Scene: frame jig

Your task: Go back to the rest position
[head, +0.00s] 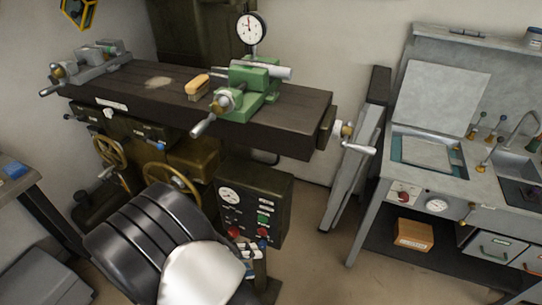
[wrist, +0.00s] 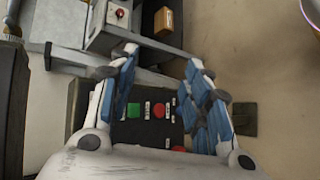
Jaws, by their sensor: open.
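My gripper (wrist: 164,75) shows in the wrist view with its two blue-padded fingers spread wide apart. It is open, and nothing is between the fingers. Behind it in the wrist view is a dark control box (wrist: 150,130) with green and red buttons.
A milling machine table (head: 295,122) carries a green vise (head: 255,85), a dial gauge (head: 250,28), a brush (head: 197,84) and a grey vise (head: 95,62). The control box (head: 255,205) is below. A sink bench (head: 460,185) stands right. Floor (head: 320,255) between is clear.

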